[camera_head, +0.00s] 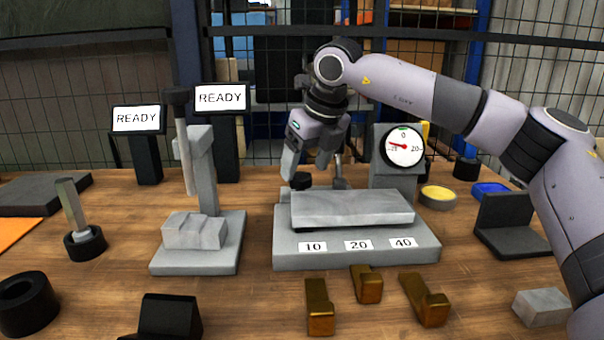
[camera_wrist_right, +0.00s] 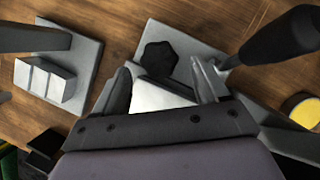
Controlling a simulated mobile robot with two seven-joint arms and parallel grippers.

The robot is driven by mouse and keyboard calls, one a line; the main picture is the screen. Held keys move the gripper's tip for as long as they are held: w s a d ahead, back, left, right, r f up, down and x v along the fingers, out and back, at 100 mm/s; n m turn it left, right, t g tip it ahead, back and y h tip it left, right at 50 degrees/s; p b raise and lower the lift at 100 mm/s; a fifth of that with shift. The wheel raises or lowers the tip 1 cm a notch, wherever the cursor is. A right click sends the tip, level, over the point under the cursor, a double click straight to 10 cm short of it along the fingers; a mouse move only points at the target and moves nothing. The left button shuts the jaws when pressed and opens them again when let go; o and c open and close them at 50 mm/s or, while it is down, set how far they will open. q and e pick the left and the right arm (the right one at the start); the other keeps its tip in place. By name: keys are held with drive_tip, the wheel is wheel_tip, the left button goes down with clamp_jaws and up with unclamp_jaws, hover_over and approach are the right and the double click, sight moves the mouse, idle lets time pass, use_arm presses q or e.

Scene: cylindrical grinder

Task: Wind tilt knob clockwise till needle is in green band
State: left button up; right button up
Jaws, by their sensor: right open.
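The tilt knob (camera_head: 300,181) is black and sits at the left back of the grey tilting-plate fixture (camera_head: 355,250). In the right wrist view the lobed knob (camera_wrist_right: 160,57) shows just beyond and between the fingertips. My right gripper (camera_head: 307,168) is open, pointing down above the knob; I see no clear contact. The round dial (camera_head: 404,147) stands behind the fixture at the right. Its red needle points left and slightly up, outside the small green band at the top by 0. My left gripper is not in view.
A grey stand with a tall black-topped lever (camera_head: 178,130) is left of the fixture. Several brass blocks (camera_head: 319,307) lie in front. A black angle bracket (camera_head: 507,225) and yellow-topped tin (camera_head: 438,197) are at right. Two READY screens (camera_head: 221,98) stand behind.

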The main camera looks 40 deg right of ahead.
drive_tip(key=shift+x, duration=1.25)
drive_tip(key=shift+w, duration=0.1)
drive_tip(key=c, duration=1.1)
